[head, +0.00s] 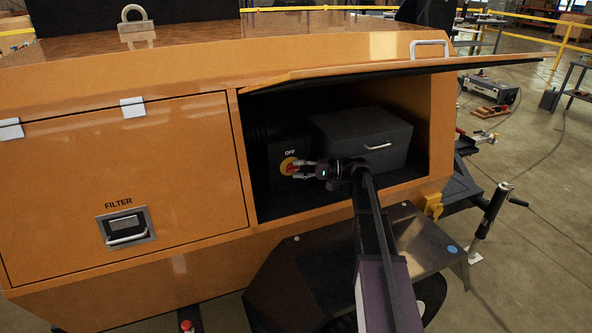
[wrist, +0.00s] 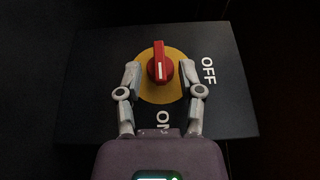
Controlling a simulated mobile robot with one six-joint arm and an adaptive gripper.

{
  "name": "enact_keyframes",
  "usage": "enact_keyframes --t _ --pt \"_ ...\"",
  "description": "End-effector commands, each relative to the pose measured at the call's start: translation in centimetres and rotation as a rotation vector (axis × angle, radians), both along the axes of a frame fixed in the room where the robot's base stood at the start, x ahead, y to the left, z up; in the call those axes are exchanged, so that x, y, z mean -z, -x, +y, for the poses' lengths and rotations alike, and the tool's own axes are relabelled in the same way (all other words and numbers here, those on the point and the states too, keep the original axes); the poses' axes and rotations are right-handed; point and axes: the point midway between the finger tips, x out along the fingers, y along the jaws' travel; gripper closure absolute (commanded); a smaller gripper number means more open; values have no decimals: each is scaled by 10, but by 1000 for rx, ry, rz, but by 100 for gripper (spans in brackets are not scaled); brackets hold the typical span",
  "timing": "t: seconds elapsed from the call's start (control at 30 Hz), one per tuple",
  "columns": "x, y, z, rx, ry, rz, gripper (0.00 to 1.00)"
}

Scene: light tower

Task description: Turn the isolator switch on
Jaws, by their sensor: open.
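The isolator switch is a red knob (wrist: 160,67) on a yellow disc (wrist: 152,93), set on a dark box (wrist: 95,75). In the wrist view the knob's white line points along the picture's up-down axis. The word OFF is to its right and ON is below, partly hidden by my gripper. In the head view the knob and its yellow disc (head: 286,162) show inside the open compartment, below the word OFF. My gripper (wrist: 160,75) is open, with one finger on each side of the knob. I cannot tell whether either finger touches it.
A dark grey box with a handle (head: 362,138) stands right of the switch in the compartment. The raised orange door (head: 400,68) hangs over the opening. The compartment's lower orange edge (head: 300,212) lies below my arm. A closed filter door (head: 120,170) is at left.

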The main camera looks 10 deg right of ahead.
Motion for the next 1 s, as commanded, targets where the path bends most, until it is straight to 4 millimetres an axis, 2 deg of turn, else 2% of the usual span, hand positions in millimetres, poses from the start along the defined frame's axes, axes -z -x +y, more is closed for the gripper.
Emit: enact_keyframes --t 0.63,0.8,1.0 --pt "0 19 -89 1 3 1 51" --pt "1 22 -102 1 3 1 51" --pt "1 24 -107 0 3 1 51"
